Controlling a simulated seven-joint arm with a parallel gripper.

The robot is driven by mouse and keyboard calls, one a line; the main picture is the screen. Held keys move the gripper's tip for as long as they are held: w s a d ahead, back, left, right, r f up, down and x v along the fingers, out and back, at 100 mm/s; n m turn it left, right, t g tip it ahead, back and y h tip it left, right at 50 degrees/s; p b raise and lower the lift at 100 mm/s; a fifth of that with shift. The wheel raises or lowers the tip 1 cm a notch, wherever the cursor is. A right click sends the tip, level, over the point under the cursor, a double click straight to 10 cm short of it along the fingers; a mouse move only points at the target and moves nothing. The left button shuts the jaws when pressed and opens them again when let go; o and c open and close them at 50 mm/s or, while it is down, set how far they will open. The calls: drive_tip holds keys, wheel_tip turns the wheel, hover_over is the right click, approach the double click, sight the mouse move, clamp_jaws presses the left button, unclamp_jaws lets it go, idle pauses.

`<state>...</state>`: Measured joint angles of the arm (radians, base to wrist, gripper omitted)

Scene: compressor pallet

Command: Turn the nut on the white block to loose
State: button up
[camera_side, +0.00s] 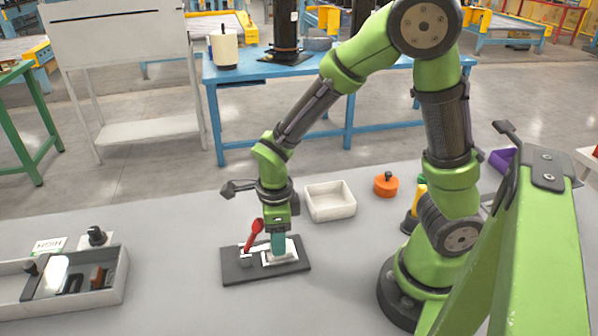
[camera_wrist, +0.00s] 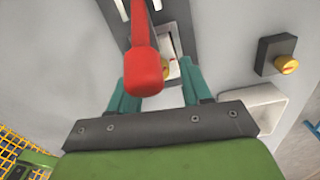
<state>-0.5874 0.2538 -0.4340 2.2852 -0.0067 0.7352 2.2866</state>
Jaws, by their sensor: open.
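The white block (camera_side: 283,257) sits on a dark base plate (camera_side: 240,274) on the grey table. In the wrist view the white block (camera_wrist: 171,42) carries a small brass-yellow nut (camera_wrist: 168,68). A red-handled lever (camera_side: 253,235) stands tilted beside the block; its red grip (camera_wrist: 144,72) partly covers the nut in the wrist view. My gripper (camera_side: 279,252) points down over the block with its teal fingers. In the wrist view my gripper (camera_wrist: 160,80) is open, with one finger on each side of the nut. Whether the fingers touch anything is unclear. The nut is hidden in the side view.
An empty white tray (camera_side: 331,201) stands behind the plate, and an orange round part (camera_side: 386,185) is right of it. A grey bin (camera_side: 108,293) with several parts is at left, near a "HIGH" card (camera_side: 49,245). The table between bin and plate is clear.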

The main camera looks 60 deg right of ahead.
drive_tip(key=shift+f, duration=0.1)
clamp_jaws()
drive_tip(key=shift+n, duration=1.6)
unclamp_jaws()
wheel_tip(320, 180, up, 17)
